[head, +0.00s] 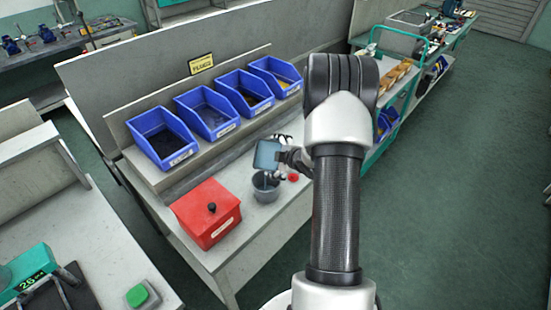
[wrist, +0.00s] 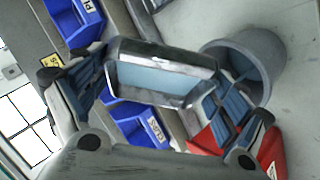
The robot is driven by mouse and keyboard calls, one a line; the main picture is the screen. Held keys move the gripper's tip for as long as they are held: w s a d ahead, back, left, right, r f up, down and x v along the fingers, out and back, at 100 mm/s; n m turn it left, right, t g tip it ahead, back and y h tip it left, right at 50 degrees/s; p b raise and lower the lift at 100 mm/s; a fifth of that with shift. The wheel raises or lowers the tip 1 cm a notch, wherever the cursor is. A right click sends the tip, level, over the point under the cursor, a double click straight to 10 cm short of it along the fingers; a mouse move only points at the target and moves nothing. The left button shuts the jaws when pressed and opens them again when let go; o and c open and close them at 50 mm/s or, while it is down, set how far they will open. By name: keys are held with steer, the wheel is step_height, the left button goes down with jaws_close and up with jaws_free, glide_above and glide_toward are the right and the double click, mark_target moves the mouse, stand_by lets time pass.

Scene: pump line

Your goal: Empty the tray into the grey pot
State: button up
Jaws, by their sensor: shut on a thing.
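My gripper (head: 284,158) is shut on a small blue-grey tray (head: 267,154) and holds it above the bench, close to the grey pot. In the wrist view the tray (wrist: 165,72) sits between the two blue-padded fingers of my gripper (wrist: 158,88). The tray is steeply tilted, and I cannot make out any contents. The grey pot (head: 265,190) stands upright on the bench just below the tray. Its open mouth also shows in the wrist view (wrist: 262,50), beside the tray. I cannot tell what the pot holds.
A red box (head: 207,214) with a black knob stands left of the pot. A small red disc (head: 293,177) lies right of it. Several blue bins (head: 162,137) line the raised shelf behind. The bench front (head: 262,225) is clear. A green-framed cart (head: 402,80) stands right.

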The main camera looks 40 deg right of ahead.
steer(key=shift+s+a+r+n+t+h+b, duration=0.1)
steer(key=shift+a+r+n+t+h+b, duration=0.15)
steer(key=shift+b, duration=1.75)
steer(key=shift+s+a+n+t+h+b, duration=0.15)
steer(key=shift+t+h+b, duration=0.2)
steer(key=shift+b, duration=1.6)
steer(key=shift+s+a+r+t+h+b, duration=0.15)
steer(key=shift+t+h+b, duration=0.2)
steer(key=shift+b, duration=1.3)
steer(key=shift+r, duration=0.1)
step_height(320, 180, up, 6)
steer(key=g+y+p, duration=0.1)
steer(key=p, duration=1.1)
steer(key=shift+r, duration=0.2)
steer(key=shift+g+y+p, duration=0.25)
steer(key=shift+p, duration=0.15)
